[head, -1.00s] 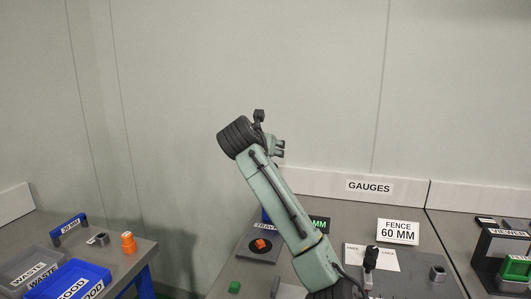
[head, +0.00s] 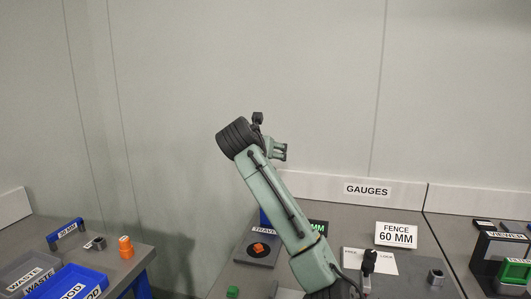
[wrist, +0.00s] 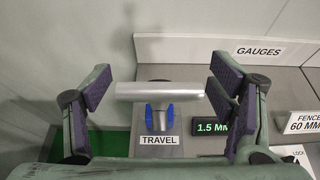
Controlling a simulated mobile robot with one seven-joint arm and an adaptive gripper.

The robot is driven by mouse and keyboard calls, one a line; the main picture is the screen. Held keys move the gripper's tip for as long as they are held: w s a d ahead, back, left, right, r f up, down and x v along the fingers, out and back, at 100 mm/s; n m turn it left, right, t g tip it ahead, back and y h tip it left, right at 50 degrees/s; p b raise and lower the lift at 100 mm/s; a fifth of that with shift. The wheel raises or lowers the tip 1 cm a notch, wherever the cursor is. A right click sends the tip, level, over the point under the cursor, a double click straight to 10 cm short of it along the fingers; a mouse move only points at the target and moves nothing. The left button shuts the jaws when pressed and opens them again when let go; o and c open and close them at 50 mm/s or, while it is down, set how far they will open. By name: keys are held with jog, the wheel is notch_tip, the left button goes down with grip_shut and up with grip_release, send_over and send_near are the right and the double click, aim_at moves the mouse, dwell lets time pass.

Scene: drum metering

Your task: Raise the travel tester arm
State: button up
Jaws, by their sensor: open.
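The travel tester stands on the bench, with its TRAVEL label (wrist: 159,140) in the wrist view. Its silver cross bar (wrist: 160,91) lies level above a blue bracket (wrist: 159,117). My gripper (wrist: 162,87) is open, with one purple-padded finger near each end of the bar. In the head view my gripper (head: 280,151) is high, and my arm hides much of the tester. The tester's dark base plate (head: 245,258) shows left of my arm, with an orange part (head: 257,247) on it.
A display (wrist: 210,128) reading 1.5 MM is right of the tester. A FENCE 60 MM sign (head: 396,235) and a grey block (head: 435,277) are farther right. The left table holds an orange part (head: 125,246) and a blue bin (head: 62,285).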

jog(key=v, duration=1.2)
